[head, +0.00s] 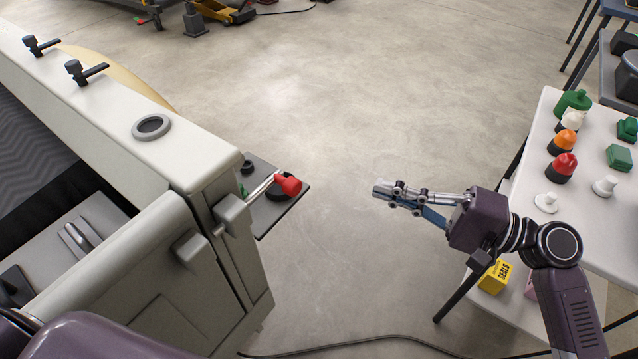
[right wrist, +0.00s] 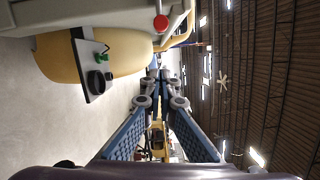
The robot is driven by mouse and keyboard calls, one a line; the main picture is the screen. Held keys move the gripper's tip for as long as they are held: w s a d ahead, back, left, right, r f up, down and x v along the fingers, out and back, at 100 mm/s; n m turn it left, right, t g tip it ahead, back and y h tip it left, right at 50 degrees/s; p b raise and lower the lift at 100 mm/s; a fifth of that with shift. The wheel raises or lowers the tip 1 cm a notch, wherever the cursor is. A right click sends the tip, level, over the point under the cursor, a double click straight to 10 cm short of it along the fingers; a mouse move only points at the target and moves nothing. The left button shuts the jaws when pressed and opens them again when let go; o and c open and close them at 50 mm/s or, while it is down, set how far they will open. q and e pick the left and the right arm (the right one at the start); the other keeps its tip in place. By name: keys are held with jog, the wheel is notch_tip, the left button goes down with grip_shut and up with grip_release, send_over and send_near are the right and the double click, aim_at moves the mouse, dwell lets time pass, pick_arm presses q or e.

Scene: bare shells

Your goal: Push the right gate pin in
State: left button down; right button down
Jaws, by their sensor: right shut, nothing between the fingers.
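The right gate pin (head: 289,185) has a round red knob on a bare metal shaft. It sticks out from a pale block on the corner of the beige gate (head: 150,250), pointing right and away. Its red knob also shows in the right wrist view (right wrist: 161,23), near the top edge. My right gripper (head: 383,187) is shut and empty, to the right of the knob with a clear gap between them. Its fingertips meet in the right wrist view (right wrist: 165,74), below the knob. My left gripper is out of view.
A small dark shelf (head: 288,205) with a green item juts out behind the pin. A white table (head: 590,205) with coloured caps stands at the right. A cable (head: 390,338) crosses the floor. Open floor lies between the gate and the table.

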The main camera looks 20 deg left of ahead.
jog(key=s+a+p, duration=0.2)
jog(key=a+p, duration=0.3)
jog(key=a, duration=0.6)
jog(key=shift+a+r+p, duration=0.2)
jog(key=shift+r+p, duration=0.1)
jog(key=shift+r, duration=0.1)
jog(key=s, duration=0.1)
jog(key=s+a, duration=0.1)
jog(key=s, duration=0.1)
jog(key=s+a, duration=0.1)
jog(key=s, duration=0.1)
jog(key=shift+s+p, duration=0.2)
jog(key=shift+p, duration=0.1)
